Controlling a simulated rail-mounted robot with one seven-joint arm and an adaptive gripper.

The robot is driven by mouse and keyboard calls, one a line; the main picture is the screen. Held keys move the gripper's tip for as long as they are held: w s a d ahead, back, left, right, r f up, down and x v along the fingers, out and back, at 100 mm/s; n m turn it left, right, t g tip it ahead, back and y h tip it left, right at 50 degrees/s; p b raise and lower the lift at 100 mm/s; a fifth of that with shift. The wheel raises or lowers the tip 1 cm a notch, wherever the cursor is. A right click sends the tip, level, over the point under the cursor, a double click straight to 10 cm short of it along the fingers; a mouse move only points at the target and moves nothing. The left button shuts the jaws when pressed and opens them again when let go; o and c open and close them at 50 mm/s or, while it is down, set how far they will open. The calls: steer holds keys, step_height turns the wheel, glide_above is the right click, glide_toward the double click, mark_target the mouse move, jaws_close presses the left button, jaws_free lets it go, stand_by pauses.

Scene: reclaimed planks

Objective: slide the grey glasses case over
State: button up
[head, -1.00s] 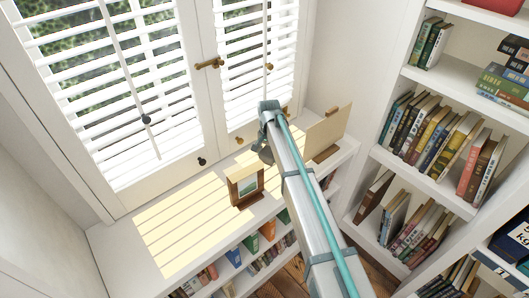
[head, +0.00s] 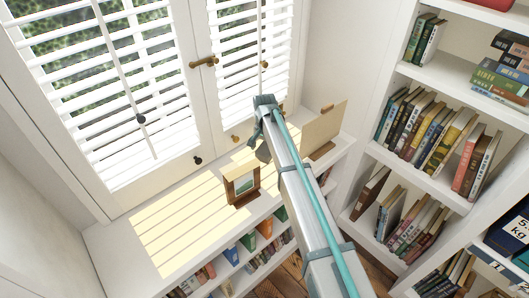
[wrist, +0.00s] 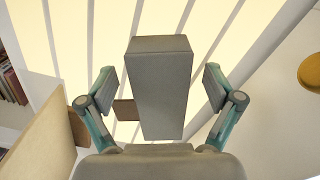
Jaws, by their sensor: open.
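The grey glasses case (wrist: 162,88) is a plain grey box shape in the middle of the wrist view, over the sunlit white ledge top. My gripper (wrist: 160,78) is open, with one finger on each side of the case and a visible gap on both sides. In the head view my gripper (head: 262,151) is small and hangs below the end of my arm, above the ledge by the window. I cannot make out the case in the head view.
A small framed picture (head: 241,186) stands on the ledge (head: 130,245), left of my gripper. A tan board (head: 322,130) stands to the right, and shows at the left of the wrist view (wrist: 45,130). Shuttered windows are behind; bookshelves (head: 455,190) are at right. The ledge's left part is clear.

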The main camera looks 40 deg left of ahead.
step_height(320, 180, up, 11)
steer(key=shift+f, duration=0.2)
stand_by(0.5)
